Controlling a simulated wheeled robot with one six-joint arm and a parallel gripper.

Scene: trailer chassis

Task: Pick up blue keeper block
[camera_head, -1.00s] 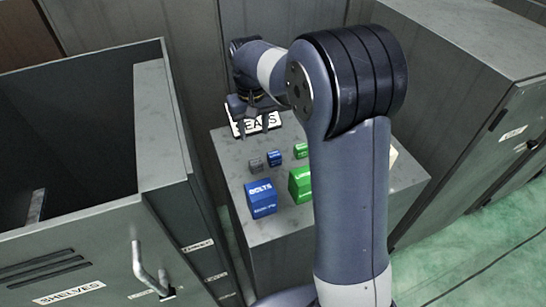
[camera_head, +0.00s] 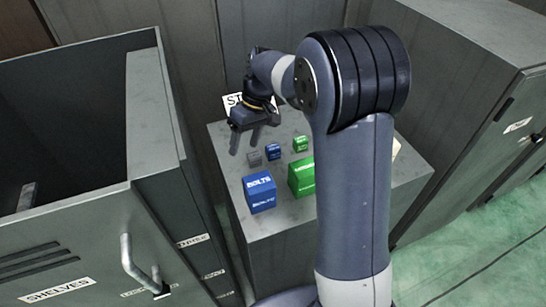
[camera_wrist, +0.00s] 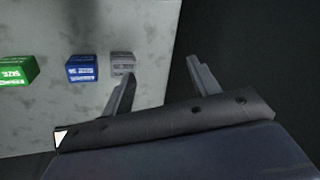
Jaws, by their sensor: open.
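The small blue block (camera_head: 273,152), which I take as the blue keeper block, stands on the grey cabinet top between a small grey block (camera_head: 254,158) and a small green block (camera_head: 300,143). My gripper (camera_head: 246,143) is open and empty, pointing down above the back left part of the cabinet top, to the left of the blue block. In the wrist view, the blue block (camera_wrist: 82,67) is left of my gripper (camera_wrist: 158,68). The grey block (camera_wrist: 122,64) is just beyond the left finger, and the green block (camera_wrist: 17,70) is farthest left.
A larger blue BOLTS box (camera_head: 260,193) and a larger green box (camera_head: 302,178) stand in front of the small blocks. An open-topped grey cabinet (camera_head: 150,120) rises to the left. My arm hides the right side.

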